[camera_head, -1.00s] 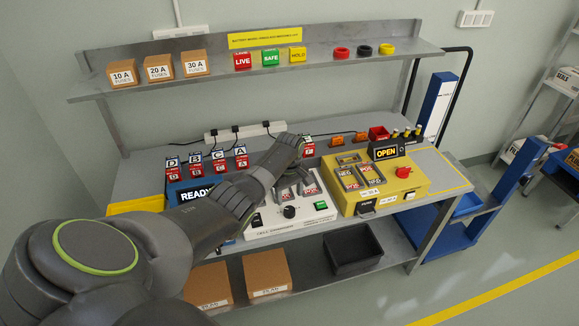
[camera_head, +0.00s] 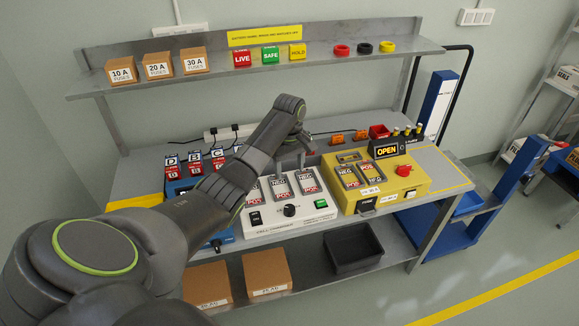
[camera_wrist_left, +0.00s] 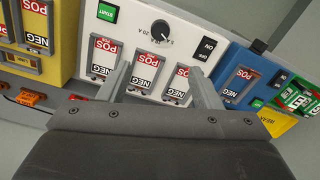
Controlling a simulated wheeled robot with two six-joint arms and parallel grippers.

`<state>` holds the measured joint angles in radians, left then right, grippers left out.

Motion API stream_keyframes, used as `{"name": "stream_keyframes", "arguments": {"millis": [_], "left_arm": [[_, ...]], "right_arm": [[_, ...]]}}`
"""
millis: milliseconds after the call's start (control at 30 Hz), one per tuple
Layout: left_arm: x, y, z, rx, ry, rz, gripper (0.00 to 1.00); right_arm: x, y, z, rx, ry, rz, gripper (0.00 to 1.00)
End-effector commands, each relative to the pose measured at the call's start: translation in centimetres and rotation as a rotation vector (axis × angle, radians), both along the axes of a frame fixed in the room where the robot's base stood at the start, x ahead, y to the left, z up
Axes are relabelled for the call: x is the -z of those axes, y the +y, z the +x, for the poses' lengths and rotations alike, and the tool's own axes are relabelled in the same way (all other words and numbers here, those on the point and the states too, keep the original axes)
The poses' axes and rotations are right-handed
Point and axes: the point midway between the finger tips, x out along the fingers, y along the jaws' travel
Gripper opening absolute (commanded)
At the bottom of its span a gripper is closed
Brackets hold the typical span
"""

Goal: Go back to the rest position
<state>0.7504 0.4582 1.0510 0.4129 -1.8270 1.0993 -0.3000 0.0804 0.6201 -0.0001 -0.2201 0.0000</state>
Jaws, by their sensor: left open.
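My left gripper (camera_head: 291,158) is raised above the back of the white charger (camera_head: 284,215), and its arm crosses the bench from the left. In the left wrist view the left gripper (camera_wrist_left: 160,72) has its two fingers spread with nothing held between them. My right gripper is not in view.
A shelf (camera_head: 215,78) with boxes and coloured blocks runs above the bench. My arm hides part of the blue unit (camera_head: 178,186). A black bin (camera_head: 353,249) sits below.

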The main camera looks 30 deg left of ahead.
Motion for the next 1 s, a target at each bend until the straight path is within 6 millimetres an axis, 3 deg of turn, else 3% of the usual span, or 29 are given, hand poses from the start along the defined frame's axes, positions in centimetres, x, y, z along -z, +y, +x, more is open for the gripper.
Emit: {"name": "stream_keyframes", "arguments": {"millis": [300,467,700,833,1000], "left_arm": [[0.1,0.0,-0.1,0.003,0.000,0.001,0.58],[2.3,-0.5,-1.7,0.074,-0.006,0.016,0.58],[8.7,-2.5,-8.9,0.353,-0.045,0.069,0.58],[11.0,-3.8,-13.6,0.505,-0.074,0.093,0.58],[12.4,-5.4,-20.1,0.682,-0.114,0.128,0.58]], "right_arm": [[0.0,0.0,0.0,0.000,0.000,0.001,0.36],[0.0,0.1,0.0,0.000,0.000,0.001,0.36],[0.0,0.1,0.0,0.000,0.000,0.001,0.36],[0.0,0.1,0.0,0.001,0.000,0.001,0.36],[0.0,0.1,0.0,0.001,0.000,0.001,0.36]]}}
